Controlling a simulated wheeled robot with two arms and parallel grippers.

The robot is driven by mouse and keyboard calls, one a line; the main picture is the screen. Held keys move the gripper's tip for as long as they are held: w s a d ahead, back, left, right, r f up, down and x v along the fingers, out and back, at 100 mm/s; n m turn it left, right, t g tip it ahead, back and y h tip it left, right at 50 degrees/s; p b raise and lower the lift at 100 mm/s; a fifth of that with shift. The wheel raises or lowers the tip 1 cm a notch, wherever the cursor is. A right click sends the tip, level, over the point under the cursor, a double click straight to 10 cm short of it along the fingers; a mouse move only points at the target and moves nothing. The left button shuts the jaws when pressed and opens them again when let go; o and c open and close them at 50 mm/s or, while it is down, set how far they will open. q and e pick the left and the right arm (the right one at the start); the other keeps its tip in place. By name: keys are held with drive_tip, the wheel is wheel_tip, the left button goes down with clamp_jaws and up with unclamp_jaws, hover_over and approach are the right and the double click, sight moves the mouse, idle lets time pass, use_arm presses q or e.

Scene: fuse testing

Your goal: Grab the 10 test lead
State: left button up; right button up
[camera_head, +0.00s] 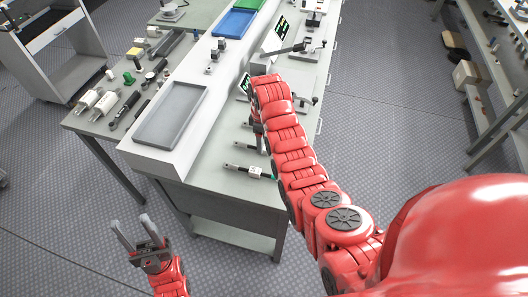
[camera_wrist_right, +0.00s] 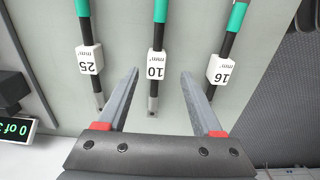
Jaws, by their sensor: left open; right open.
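In the right wrist view the 10 test lead (camera_wrist_right: 156,65) lies on the table, with a white block marked 10, a black sleeve, a green part and a metal tip. My right gripper (camera_wrist_right: 158,78) is open, its fingers on either side of the lead's block and lower end, with gaps showing. The 25 lead (camera_wrist_right: 89,58) lies to the left and the 16 lead (camera_wrist_right: 222,69) to the right. In the head view my right arm hides most of its gripper and part of the leads. My left gripper (camera_head: 133,222) is open and empty over the floor.
A grey tray (camera_head: 171,114) sits on the raised shelf left of the leads. Small displays stand farther back; one (camera_wrist_right: 17,129) shows at left in the right wrist view. Several fuses and tools lie at the table's left. A cart (camera_head: 58,45) stands beyond.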

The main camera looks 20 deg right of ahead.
sight(264, 147)
drive_tip(key=f+p, duration=0.2)
drive_tip(key=shift+w+d+f, duration=0.2)
drive_tip(key=shift+d+f, duration=0.1)
drive_tip(key=shift+d, duration=0.05)
drive_tip(key=shift+f, duration=1.1)
clamp_jaws()
